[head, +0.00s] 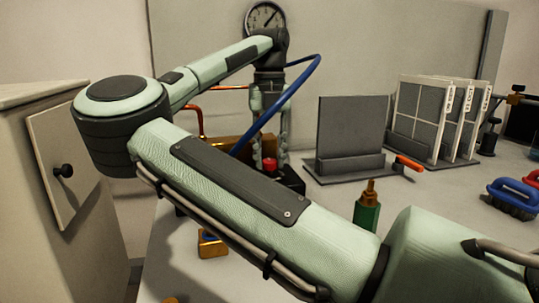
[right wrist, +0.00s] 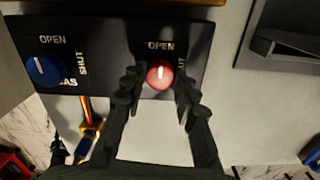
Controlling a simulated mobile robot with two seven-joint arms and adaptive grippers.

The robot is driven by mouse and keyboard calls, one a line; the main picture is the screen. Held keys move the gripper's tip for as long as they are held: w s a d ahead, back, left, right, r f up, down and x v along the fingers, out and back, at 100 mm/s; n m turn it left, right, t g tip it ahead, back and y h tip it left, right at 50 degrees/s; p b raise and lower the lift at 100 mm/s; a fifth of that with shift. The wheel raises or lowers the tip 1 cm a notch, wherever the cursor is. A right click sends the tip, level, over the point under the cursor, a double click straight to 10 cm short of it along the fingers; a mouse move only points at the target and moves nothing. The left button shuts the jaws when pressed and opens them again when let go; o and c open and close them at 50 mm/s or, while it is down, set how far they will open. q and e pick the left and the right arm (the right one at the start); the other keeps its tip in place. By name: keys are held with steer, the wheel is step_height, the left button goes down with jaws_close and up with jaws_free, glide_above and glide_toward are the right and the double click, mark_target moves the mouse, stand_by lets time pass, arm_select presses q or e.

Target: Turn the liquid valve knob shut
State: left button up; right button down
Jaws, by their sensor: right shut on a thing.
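The red knob (right wrist: 160,74) sits on a black valve panel (right wrist: 112,45) under the word OPEN. Its white pointer line points up toward OPEN. The word SHUT to its right is partly covered by a finger. My right gripper (right wrist: 157,84) is shut on the red knob, one finger on each side. In the head view the red knob (head: 270,164) shows low between the fingers of my right gripper (head: 269,158). The label below the red knob is hidden. A blue knob (right wrist: 45,71), labelled GAS, is left of it, its pointer near OPEN. My left gripper is not in view.
A grey upright plate (head: 352,127) and white framed panels (head: 420,115) stand to the right. A green bottle (head: 367,209), an orange-handled tool (head: 408,163) and brushes (head: 513,198) are on the table. My right arm hides much of the rig.

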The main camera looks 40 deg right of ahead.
steer(key=shift+m, duration=0.3)
steer(key=m, duration=0.3)
steer(key=shift+m, duration=0.4)
steer(key=m, duration=0.3)
steer(key=shift+m, duration=0.3)
steer(key=m, duration=0.2)
steer(key=shift+m, duration=1.3)
steer(key=m, duration=0.3)
steer(key=shift+m+p, duration=0.35)
steer(key=shift+m, duration=0.05)
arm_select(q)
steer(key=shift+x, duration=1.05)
arm_select(e)
steer(key=shift+m, duration=0.7)
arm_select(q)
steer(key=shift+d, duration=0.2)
